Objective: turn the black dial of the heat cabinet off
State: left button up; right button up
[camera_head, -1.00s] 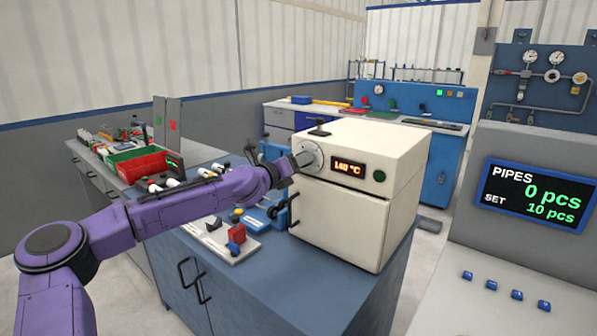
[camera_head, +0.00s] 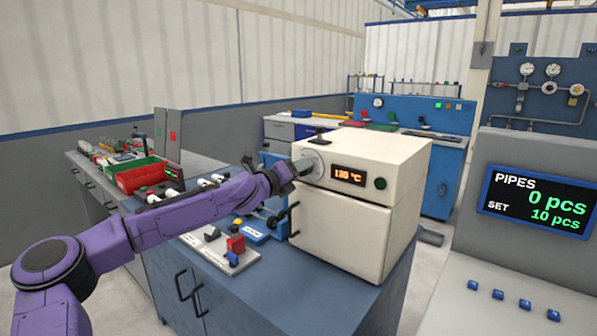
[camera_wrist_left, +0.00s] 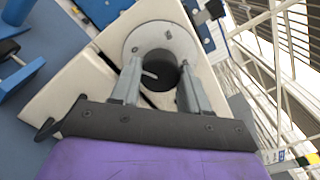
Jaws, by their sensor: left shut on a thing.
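The heat cabinet (camera_head: 340,234) is a cream box on a blue bench. Its red display (camera_head: 348,175) reads about 130 °C. The black dial (camera_wrist_left: 158,72) sits in a round grey plate (camera_wrist_left: 135,42) with screws, seen in the left wrist view. My left gripper (camera_wrist_left: 160,80) has a finger on each side of the dial and is shut on it. In the head view my left gripper (camera_head: 300,167) is at the upper left of the cabinet front and mostly hides the dial. The right gripper is not in view.
A switch board with red and blue parts (camera_head: 234,250) lies left of the cabinet. Red and green bins (camera_head: 140,175) stand on the left bench. A pipe counter screen (camera_head: 537,202) is at right.

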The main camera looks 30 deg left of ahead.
pick_arm(q)
jog(key=o, duration=1.1)
jog(key=shift+f, duration=0.15)
jog(key=shift+c, duration=0.2)
jog(key=s+p, duration=0.2)
jog(key=s, duration=0.8)
jog(key=shift+s+a+p, duration=0.25)
jog(key=shift+a+p, duration=0.1)
jog(key=shift+a, duration=0.05)
